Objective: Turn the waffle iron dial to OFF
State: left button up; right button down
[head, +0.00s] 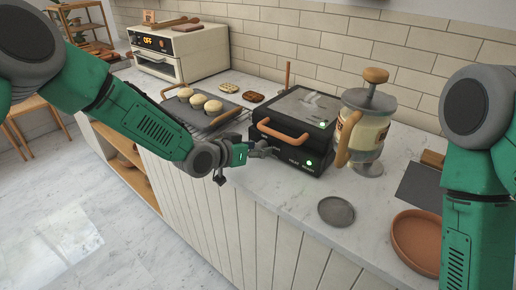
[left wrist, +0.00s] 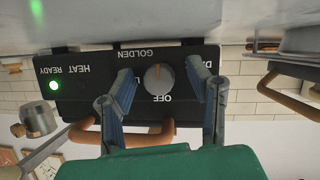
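The black waffle iron (head: 297,115) stands on the counter with its lid closed and its orange handle (head: 284,133) in front. In the left wrist view, which shows the panel upside down, the grey dial (left wrist: 158,79) has an orange mark toward the GOLDEN side, opposite the OFF label (left wrist: 154,98). The other labels are partly hidden by the fingers. My left gripper (head: 264,150) is at the iron's front panel; in the wrist view its open fingers (left wrist: 168,82) stand on either side of the dial, apart from it. My right gripper is out of view; only the right arm shows.
A green ready light (left wrist: 54,86) glows on the panel. A grey disc (head: 336,211) and terracotta dish (head: 418,240) are near the front edge. An oven (head: 180,50) stands behind.

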pick_arm(q)
jog(key=shift+a+r, duration=0.1)
jog(key=shift+s+a+r, duration=0.2)
jog(key=shift+s, duration=0.05)
jog(key=v, duration=1.1)
jog(key=shift+f, duration=0.2)
jog(key=shift+s, duration=0.1)
